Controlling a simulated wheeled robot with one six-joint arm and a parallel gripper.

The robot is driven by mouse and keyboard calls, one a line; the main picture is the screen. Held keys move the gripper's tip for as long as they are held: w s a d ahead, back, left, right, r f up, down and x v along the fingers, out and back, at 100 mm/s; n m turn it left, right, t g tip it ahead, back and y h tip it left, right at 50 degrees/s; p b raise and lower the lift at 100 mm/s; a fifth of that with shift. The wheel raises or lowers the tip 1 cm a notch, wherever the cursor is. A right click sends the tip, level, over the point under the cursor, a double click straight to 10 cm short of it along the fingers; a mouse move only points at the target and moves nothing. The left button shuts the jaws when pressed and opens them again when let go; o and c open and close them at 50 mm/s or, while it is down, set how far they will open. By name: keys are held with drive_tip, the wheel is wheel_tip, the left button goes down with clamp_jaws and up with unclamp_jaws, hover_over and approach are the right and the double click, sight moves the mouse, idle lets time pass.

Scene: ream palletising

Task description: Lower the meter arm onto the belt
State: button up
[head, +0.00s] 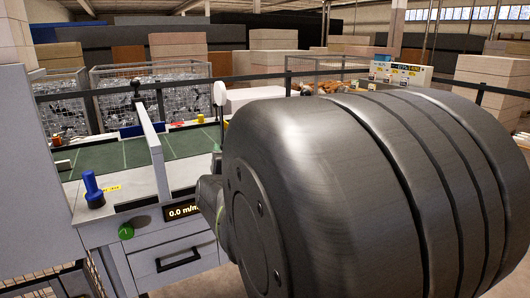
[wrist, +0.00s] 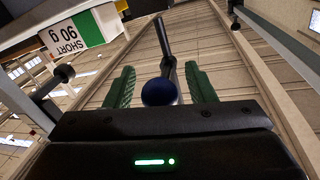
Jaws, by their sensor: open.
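In the wrist view my gripper (wrist: 160,67) is open, with one green finger on each side of a dark blue ball (wrist: 160,92). A dark rod (wrist: 166,48) runs up the picture behind the ball; it looks like the meter arm with the ball as its knob. The fingers stand apart from the ball, with gaps on both sides. In the head view the green belt (head: 100,160) lies at the left behind a grey-white machine. My large grey arm link hides my gripper there, and I cannot clearly make out the meter arm.
The machine front carries a blue lever (head: 93,190), a green knob (head: 126,231) and a display (head: 184,211) reading 0.0. A white upright plate (head: 150,140) stands by the belt. Wire cages (head: 155,95) stand behind. A sign (wrist: 75,35) reading "SHORT 90 g" shows in the wrist view.

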drive_tip(key=shift+c, duration=0.4)
clamp_jaws()
drive_tip(key=shift+r+p, duration=0.15)
drive_tip(key=shift+p, duration=0.3)
